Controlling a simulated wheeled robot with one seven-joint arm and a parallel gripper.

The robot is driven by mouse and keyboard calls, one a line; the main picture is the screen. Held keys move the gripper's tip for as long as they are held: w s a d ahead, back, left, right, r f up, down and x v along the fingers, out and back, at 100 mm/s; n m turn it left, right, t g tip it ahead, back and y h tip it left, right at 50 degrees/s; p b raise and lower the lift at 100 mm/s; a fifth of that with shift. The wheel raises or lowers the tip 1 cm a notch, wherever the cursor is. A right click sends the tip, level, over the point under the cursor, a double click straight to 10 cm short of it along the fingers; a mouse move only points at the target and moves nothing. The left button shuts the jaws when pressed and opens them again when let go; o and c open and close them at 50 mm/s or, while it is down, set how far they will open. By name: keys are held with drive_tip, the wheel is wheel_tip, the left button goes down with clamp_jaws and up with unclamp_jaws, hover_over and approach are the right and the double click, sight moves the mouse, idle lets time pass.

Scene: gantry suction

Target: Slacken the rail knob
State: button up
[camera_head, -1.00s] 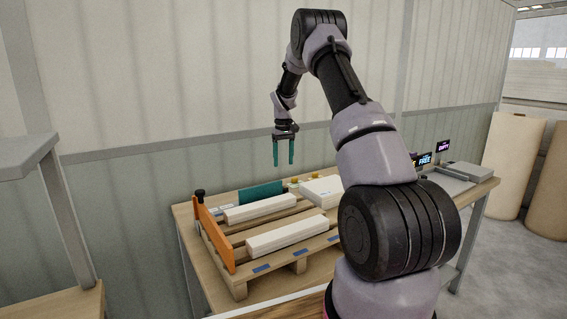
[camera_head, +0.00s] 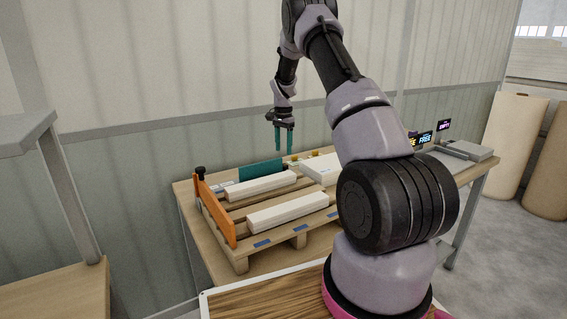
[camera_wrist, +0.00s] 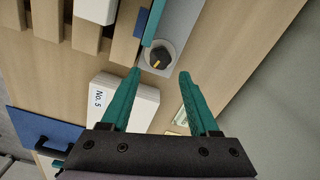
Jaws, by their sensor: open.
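The knob (camera_wrist: 160,54) is black with an orange pointer mark. In the wrist view it sits on a round light base on a grey rail plate (camera_wrist: 181,30), beside the end of a teal fence (camera_wrist: 151,24). The teal fence also shows along the back of the pallet in the head view (camera_head: 261,171). My gripper (camera_wrist: 160,72) is open and empty. Its two teal fingers point down above the back of the table in the head view (camera_head: 284,150). In the wrist view the knob shows beyond the fingertips, between their lines; no contact shows.
A wooden pallet (camera_head: 241,264) carries white bars (camera_head: 288,212) and an orange fence (camera_head: 214,210) with a black post (camera_head: 200,170). A white box marked No. 5 (camera_wrist: 128,102) stands near the knob. A blue panel with a black handle (camera_wrist: 44,131) lies lower left. The wall is behind.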

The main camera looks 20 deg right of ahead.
sight(284, 164)
wheel_tip(284, 164, down, 7)
drive_tip(key=shift+r, duration=0.1)
idle(0.3)
clamp_jaws()
drive_tip(key=shift+n, duration=3.2)
